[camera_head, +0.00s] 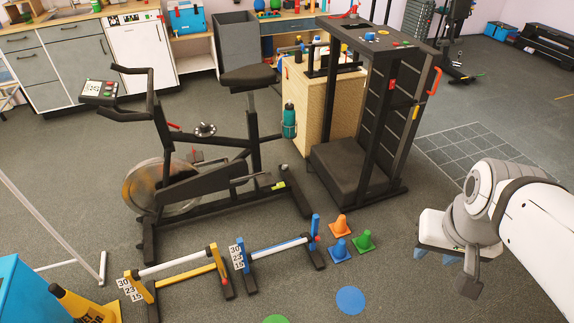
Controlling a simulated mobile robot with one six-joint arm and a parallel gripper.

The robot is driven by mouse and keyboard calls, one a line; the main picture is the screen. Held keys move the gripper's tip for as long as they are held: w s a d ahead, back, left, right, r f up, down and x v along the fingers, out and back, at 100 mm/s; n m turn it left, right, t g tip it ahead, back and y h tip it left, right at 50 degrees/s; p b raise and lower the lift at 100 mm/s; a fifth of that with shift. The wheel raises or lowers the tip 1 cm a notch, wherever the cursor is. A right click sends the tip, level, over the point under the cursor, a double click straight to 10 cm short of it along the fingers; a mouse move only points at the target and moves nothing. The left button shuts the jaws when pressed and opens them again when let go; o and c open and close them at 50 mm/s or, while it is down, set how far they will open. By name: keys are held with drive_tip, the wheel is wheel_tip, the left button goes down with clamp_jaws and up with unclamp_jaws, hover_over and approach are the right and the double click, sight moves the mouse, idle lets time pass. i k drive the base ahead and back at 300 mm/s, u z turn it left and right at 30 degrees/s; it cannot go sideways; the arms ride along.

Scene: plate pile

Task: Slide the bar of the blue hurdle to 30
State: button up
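The blue hurdle (316,222) stands on the floor at the lower middle, with blue uprights on dark feet. Its bar (278,245) is pale with blue parts and runs level between the uprights. A white number plate (238,258) at its left upright reads 30, 23 and 15 from top to bottom. The bar sits low in the hurdle; which number it lines up with is too small to tell. My gripper (452,262) hangs at the right, well apart from the hurdle. Its fingers are partly hidden, and nothing shows clearly between them.
A yellow hurdle (220,270) stands just left. An exercise bike (200,190) and a black stepped machine (350,165) stand behind. Floor in front is mostly clear, with a blue disc (350,300).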

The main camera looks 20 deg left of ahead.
sight(307, 238)
drive_tip(key=u, duration=0.4)
drive_tip(key=i, duration=0.95)
drive_tip(key=u, duration=0.25)
drive_tip(key=k, duration=0.95)
drive_tip(key=u, duration=0.15)
drive_tip(key=i, duration=0.95)
drive_tip(key=z, duration=0.05)
